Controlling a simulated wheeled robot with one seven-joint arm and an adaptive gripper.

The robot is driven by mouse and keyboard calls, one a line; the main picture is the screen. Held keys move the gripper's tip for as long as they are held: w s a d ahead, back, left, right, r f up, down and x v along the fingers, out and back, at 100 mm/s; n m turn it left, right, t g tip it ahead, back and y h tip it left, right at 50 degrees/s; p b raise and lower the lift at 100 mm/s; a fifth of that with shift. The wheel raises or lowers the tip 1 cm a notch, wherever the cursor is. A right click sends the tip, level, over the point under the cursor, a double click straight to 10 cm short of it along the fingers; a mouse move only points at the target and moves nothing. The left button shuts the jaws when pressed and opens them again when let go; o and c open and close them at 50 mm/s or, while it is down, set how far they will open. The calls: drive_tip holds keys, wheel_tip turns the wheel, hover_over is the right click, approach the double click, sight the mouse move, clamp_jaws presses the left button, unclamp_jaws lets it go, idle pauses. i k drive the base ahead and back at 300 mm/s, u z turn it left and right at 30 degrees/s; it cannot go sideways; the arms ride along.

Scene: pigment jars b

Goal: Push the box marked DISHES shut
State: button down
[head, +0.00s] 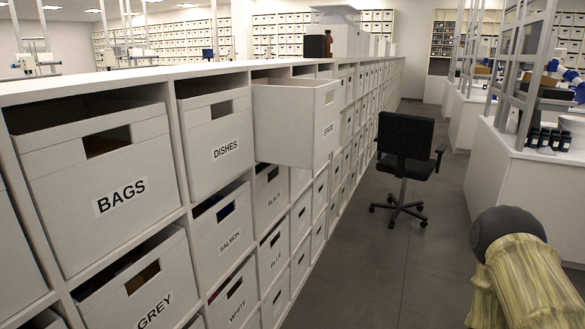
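The box marked DISHES (213,144) is a white box in the top row of the shelving at the left in the head view. It has a dark rectangular hand opening near its top edge and a printed label below. Its front is close to the shelf face, and its dark interior shows over the top edge. I cannot tell exactly how far out it sits. My gripper is not in view.
The box right of DISHES (281,118) juts far into the aisle. BAGS (95,185) is at the left; SALMON (229,236) is below. A black office chair (405,160) stands farther down the aisle, with white benches (530,185) at the right. The grey floor (375,270) between is clear.

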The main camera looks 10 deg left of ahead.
sight(214, 122)
drive_tip(key=u, duration=0.1)
drive_tip(key=i, duration=0.85)
drive_tip(key=u, duration=0.75)
